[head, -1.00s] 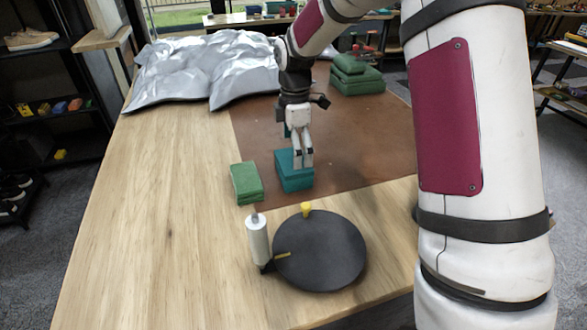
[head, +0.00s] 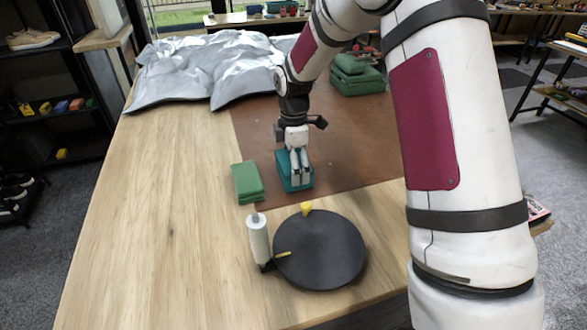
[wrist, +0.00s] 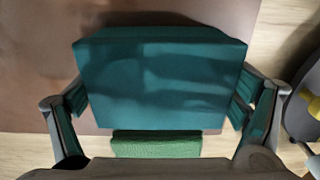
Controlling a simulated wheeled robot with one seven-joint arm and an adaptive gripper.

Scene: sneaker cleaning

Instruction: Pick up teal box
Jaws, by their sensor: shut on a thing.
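The teal box (head: 297,184) is on the front part of the brown mat (head: 372,165) in the head view. In the wrist view the teal box (wrist: 160,80) fills the middle of the picture. My gripper (head: 297,178) points down over the box, with its fingers at the box's sides. In the wrist view, my gripper (wrist: 160,112) has one finger at the left side and one at the right side of the box, shut on it. The box's underside is hidden, so I cannot tell whether it still touches the mat.
A green block (head: 246,182) lies just left of the box. A black round disc (head: 320,250) and a white tube (head: 259,240) are in front. Crumpled silver sheet (head: 200,70) covers the back left. Green boxes (head: 357,80) are stacked at the back right. The wooden table's left side is clear.

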